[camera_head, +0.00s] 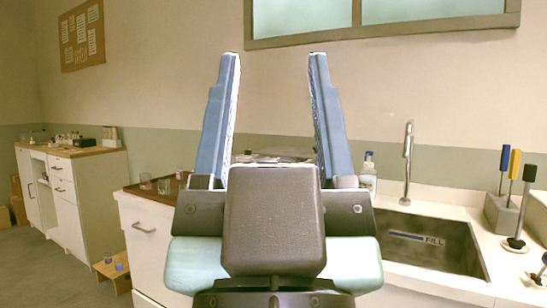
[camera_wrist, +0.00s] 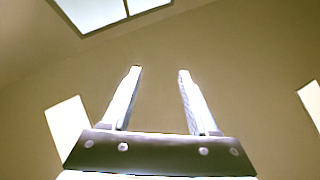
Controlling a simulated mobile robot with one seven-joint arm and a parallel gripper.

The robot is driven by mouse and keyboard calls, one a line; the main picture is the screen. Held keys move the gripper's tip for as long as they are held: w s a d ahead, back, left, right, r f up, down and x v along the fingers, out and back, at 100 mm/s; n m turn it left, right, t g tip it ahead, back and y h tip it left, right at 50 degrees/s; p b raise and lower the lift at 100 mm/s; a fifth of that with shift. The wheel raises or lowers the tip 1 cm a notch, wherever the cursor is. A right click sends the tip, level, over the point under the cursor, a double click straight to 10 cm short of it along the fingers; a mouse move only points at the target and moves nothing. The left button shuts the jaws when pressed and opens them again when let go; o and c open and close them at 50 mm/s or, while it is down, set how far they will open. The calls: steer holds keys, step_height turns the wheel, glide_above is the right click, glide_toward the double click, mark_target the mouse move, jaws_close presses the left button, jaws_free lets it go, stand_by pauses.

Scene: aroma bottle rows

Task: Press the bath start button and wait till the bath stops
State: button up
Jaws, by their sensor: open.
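My gripper (camera_head: 274,62) stands upright in the middle of the head view, its two blue fingers spread wide with nothing between them. It also shows open and empty in the wrist view (camera_wrist: 159,72), against a bare wall and part of a window. I cannot make out a bath or a start button in either view. My gripper and arm hide the middle of the counter, where only a sliver of some object (camera_head: 268,157) shows between the fingers.
A soap bottle (camera_head: 368,176) is behind my gripper. A brown tray (camera_head: 150,188) with small glasses is at left. Open floor (camera_head: 60,275) lies at left.

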jaws_close()
stand_by(1.5)
